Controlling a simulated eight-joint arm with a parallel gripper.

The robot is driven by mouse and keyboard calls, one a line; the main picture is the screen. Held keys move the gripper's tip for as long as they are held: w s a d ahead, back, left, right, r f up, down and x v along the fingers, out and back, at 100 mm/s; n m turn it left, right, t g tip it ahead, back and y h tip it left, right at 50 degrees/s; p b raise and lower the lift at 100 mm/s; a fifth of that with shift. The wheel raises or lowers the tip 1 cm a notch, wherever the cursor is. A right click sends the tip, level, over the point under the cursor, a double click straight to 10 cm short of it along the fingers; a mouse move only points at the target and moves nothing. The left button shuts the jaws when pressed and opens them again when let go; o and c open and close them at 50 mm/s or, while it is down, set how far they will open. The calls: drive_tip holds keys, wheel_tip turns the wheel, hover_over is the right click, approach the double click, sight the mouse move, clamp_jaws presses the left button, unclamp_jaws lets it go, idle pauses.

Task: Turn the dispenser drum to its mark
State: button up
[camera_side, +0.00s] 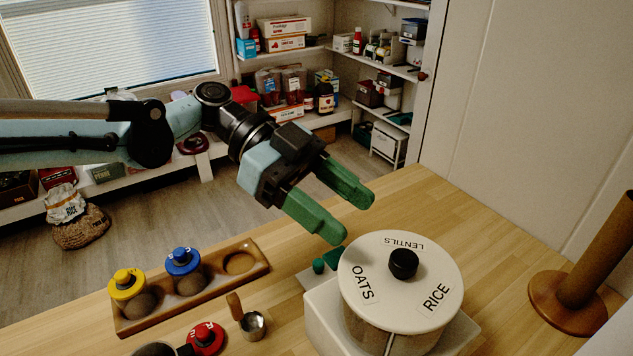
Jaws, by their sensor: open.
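The dispenser drum (388,307) is a round white-topped drum on a white base (324,314) at the front right of the wooden counter. Its top carries the words OATS, LENTILS and RICE and a black centre knob (403,263). A small green pointed piece (333,256) and a small green knob lie at the drum's back left edge; I cannot tell whether either is the mark. My gripper (352,216) has two green fingers, spread apart and empty. It hangs above and behind the drum's left side, apart from it.
A wooden tray (217,302) holds a yellow-lidded jar (130,291) and a blue-lidded jar (185,270), with one empty round recess. A metal scoop (252,325) and a red-lidded jar (206,338) lie nearer the front. A brown upright holder (595,255) stands at right.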

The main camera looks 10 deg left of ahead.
sight(403, 257)
drive_tip(key=x, duration=0.7)
drive_tip(key=shift+s+d+f, duration=0.15)
drive_tip(key=shift+d+f, duration=0.05)
drive_tip(key=shift+d, duration=0.1)
clamp_jaws()
